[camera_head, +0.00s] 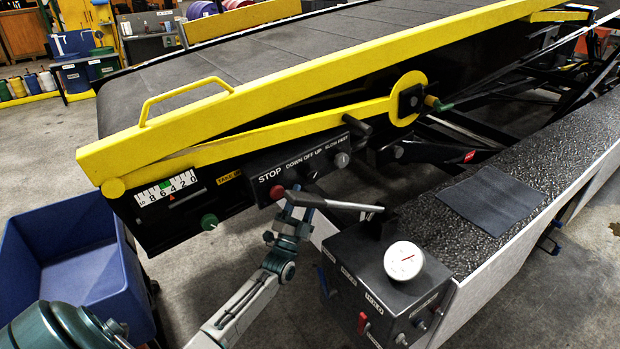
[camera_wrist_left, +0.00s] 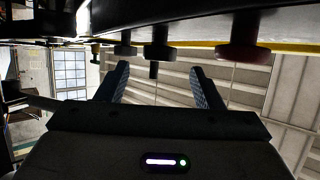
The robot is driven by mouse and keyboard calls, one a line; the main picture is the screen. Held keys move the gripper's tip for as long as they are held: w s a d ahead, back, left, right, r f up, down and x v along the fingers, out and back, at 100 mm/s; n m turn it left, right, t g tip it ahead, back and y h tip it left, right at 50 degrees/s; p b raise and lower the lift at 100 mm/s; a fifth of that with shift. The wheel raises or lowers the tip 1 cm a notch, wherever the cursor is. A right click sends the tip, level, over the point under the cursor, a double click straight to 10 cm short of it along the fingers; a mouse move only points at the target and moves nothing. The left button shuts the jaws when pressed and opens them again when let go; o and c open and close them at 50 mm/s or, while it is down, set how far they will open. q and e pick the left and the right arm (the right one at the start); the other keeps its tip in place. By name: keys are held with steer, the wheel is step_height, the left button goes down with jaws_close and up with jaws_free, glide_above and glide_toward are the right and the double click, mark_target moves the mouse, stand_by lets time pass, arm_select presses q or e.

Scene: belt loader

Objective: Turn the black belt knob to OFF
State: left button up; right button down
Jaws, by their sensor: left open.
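The control panel (camera_head: 285,172) is dark, lettered STOP, DOWN OFF UP and SLOW FAST. The black belt knob (camera_head: 312,176) sits under DOWN OFF UP, partly lost against the dark panel; its setting cannot be read. In the left wrist view the knob (camera_wrist_left: 157,46) hangs from the panel edge, roughly centred beyond the fingertips. My left gripper (camera_head: 302,194) is just in front of and below the knob. It also shows in the wrist view (camera_wrist_left: 160,78), open, with nothing held between its fingers. Contact with the knob cannot be judged. My right gripper is out of view.
The red STOP button (camera_head: 278,192) is left of the knob, the grey speed knob (camera_head: 342,160) right. A lever (camera_head: 345,206) reaches close to my left gripper from the box with a dial (camera_head: 404,260). A blue bin (camera_head: 75,255) stands left.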

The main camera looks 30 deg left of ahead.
mark_target(310, 183)
arm_select(q)
steer(key=p+x, duration=0.1)
steer(key=x, duration=0.4)
steer(key=shift+w, duration=0.1)
steer(key=shift+f, duration=0.1)
steer(key=c, duration=1)
